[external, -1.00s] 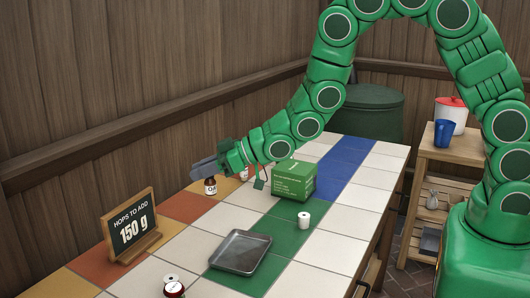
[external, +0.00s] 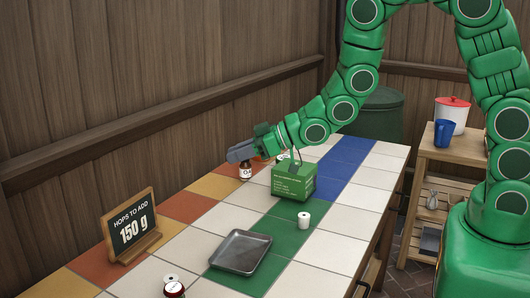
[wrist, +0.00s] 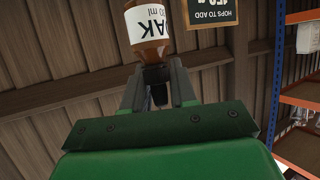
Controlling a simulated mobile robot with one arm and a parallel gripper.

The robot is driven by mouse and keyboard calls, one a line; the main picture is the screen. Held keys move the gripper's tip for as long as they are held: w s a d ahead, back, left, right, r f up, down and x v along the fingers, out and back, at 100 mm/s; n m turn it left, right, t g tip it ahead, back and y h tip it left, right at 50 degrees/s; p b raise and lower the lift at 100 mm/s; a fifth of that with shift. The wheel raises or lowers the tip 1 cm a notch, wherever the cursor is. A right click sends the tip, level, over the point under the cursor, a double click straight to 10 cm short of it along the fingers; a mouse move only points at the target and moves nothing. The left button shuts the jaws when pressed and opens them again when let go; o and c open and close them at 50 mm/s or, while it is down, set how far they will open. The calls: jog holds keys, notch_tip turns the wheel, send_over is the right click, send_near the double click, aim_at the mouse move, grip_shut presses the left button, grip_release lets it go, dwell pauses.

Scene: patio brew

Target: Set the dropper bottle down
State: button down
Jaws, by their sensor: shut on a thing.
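The dropper bottle (external: 245,172) is brown glass with a white label. It hangs upright below my gripper (external: 238,153), near the wall-side edge of the tiled table (external: 225,217). I cannot tell whether its base touches the tiles. In the wrist view the bottle (wrist: 150,50) shows "AK" and "30 ml" on its label, and its dark top is between the fingers of my gripper (wrist: 153,80), which is shut on it.
Small bottles (external: 264,159) stand partly hidden behind my gripper. A green box (external: 294,181), a white roll (external: 304,220), a metal tray (external: 240,252) and a "150 g" sign (external: 131,226) stand on the table. Tiles between sign and box are clear.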

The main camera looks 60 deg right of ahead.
jog(key=d, duration=0.7)
jog(key=shift+m+h, duration=0.4)
jog(key=shift+m, duration=0.1)
jog(key=shift+w+a+f, duration=0.1)
jog(key=shift+w+f, duration=1.6)
jog(key=shift+w, duration=0.55)
jog(key=shift+w+d+f, duration=0.1)
jog(key=shift+w+f, duration=1.65)
jog(key=shift+w, duration=0.5)
jog(key=shift+w+a+f, duration=0.1)
jog(key=shift+w+f, duration=1.6)
jog(key=shift+w, duration=0.55)
jog(key=shift+f, duration=1.3)
jog(key=shift+f, duration=0.15)
jog(key=c, duration=0.9)
grip_release()
